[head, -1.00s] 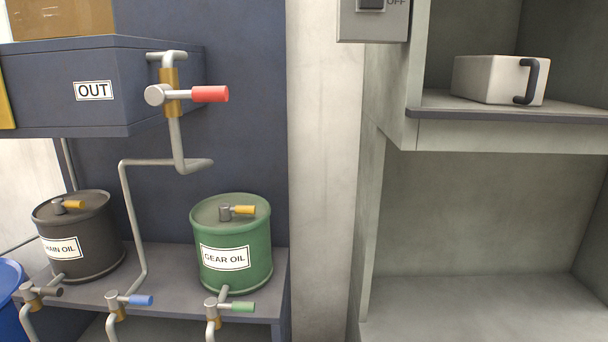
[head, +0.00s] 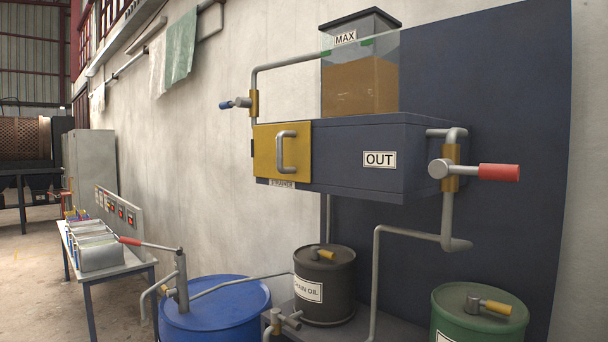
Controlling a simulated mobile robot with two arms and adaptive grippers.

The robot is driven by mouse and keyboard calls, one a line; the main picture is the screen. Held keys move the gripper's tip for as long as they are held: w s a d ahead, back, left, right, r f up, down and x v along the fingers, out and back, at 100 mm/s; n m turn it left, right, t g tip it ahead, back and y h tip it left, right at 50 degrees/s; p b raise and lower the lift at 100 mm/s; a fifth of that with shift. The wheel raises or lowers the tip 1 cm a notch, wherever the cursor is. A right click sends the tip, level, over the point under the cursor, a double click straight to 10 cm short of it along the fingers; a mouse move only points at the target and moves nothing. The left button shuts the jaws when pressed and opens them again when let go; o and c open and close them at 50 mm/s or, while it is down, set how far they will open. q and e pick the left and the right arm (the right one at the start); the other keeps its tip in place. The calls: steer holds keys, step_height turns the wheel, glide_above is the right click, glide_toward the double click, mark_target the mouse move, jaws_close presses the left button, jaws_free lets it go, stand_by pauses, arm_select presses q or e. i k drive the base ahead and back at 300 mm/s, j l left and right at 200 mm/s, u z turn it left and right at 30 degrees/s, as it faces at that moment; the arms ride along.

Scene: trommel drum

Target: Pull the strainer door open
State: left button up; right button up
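The strainer door (head: 268,152) is a yellow panel with a grey bar handle (head: 281,151) on the left end of the dark blue box (head: 340,152). A STRAINER label (head: 283,184) sits just below it. The door looks shut, flush against the box. Neither my left nor my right gripper shows in the head view.
A red-handled valve (head: 498,172) sticks out at the box's right. A clear tank (head: 359,80) stands on top. Below are a blue drum (head: 215,308), a dark chain oil can (head: 324,284) and a green can (head: 477,315). A pump lever (head: 150,244) rises over the drum. Floor shows at left.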

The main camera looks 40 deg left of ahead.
mark_target(279, 151)
steer(key=u, duration=1.3)
